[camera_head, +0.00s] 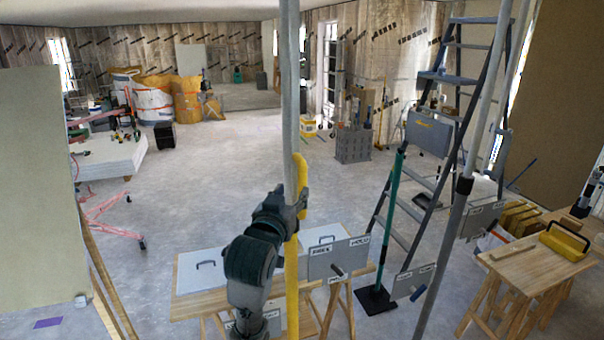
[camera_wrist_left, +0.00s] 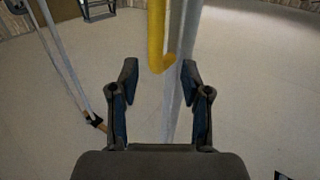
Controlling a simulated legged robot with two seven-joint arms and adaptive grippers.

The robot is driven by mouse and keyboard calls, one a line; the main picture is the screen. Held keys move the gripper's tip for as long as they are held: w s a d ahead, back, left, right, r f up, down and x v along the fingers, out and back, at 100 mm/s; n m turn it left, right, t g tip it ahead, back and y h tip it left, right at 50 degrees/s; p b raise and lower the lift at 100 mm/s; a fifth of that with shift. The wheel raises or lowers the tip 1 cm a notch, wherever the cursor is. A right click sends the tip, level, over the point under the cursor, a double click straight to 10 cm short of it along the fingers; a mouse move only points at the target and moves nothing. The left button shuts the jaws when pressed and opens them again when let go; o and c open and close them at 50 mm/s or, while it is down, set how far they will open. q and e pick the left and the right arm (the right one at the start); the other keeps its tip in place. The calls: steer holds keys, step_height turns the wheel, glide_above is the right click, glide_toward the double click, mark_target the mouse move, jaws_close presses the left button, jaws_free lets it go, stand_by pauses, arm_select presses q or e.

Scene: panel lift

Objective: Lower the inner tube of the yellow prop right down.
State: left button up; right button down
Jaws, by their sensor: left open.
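The yellow prop stands upright in the middle of the head view. Its grey inner tube (camera_head: 290,90) runs up out of the top of the picture. Its yellow lower part (camera_head: 291,285) runs down past the bottom edge. A yellow bent piece (camera_head: 301,172) shows beside the tube just above my left gripper (camera_head: 297,207). My left gripper is open at the prop and hides part of it. In the left wrist view the grey tube (camera_wrist_left: 184,45) and a yellow piece with a hooked end (camera_wrist_left: 156,35) lie ahead, between or just beyond the open fingers (camera_wrist_left: 158,75).
Labelled grey plates (camera_head: 338,258) with a lever stand beside the prop, over a low wooden bench. A second grey prop (camera_head: 470,150), a stepladder (camera_head: 440,75) and a bench with a yellow toolbox (camera_head: 565,240) are at right. A pale panel (camera_head: 35,190) stands at left. The middle floor is clear.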

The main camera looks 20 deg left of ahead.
mark_target(302, 181)
arm_select(q)
steer(key=w, duration=0.2)
steer(key=w+p, duration=0.1)
steer(key=w, duration=0.2)
steer(key=w+p, duration=0.1)
steer(key=w, duration=0.1)
steer(key=shift+w+d, duration=0.25)
steer(key=shift+d, duration=0.1)
steer(key=shift+w+d, duration=0.25)
steer(key=shift+w, duration=0.05)
steer(key=shift+s, duration=0.1)
steer(key=shift+a, duration=0.35)
jaws_close()
arm_select(e)
step_height(302, 181, up, 2)
steer(key=shift+s+a+r, duration=0.1)
steer(key=shift+s+r, duration=0.05)
steer(key=shift+r, duration=0.1)
